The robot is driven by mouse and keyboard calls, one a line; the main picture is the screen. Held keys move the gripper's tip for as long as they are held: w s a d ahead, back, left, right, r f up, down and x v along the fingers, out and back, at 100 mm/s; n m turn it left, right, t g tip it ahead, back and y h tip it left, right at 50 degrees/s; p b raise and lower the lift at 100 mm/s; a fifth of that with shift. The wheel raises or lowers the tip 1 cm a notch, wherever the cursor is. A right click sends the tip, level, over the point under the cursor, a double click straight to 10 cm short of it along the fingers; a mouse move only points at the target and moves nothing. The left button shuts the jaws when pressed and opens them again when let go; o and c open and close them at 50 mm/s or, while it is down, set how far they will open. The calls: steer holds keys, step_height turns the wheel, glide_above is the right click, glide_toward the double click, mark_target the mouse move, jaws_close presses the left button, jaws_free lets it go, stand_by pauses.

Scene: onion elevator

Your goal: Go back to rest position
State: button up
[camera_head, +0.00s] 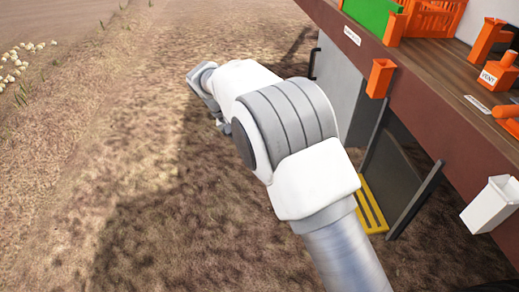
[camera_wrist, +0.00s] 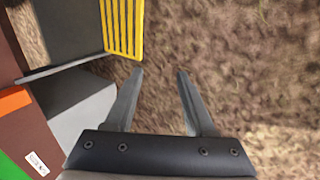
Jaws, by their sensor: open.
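My gripper (camera_wrist: 160,75) shows in the wrist view with its two grey fingers apart and nothing between them. Behind the fingers is bare brown soil. In the head view my white and grey arm reaches up and to the left over the ground. The gripper end is mostly hidden there behind the wrist. The arm stands to the left of the machine's wooden deck (camera_head: 440,72), with nothing held.
Onions (camera_head: 15,65) lie far left. Open soil lies left.

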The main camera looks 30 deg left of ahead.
stand_by(0.5)
steer(key=d+r+m+y, duration=0.2)
steer(key=d+r, duration=0.6)
steer(key=d, duration=0.4)
steer(key=d+r+m+y, duration=0.1)
steer(key=d+r, duration=0.7)
steer(key=d, duration=0.5)
steer(key=s+d+m+t+y, duration=0.2)
steer(key=s+d+m+t, duration=0.15)
steer(key=s+d, duration=1.45)
step_height(320, 180, up, 16)
steer(key=s+p, duration=0.1)
steer(key=p, duration=1.5)
steer(key=shift+a+r+g, duration=0.2)
steer(key=shift+a+g, duration=0.15)
steer(key=shift+g, duration=0.1)
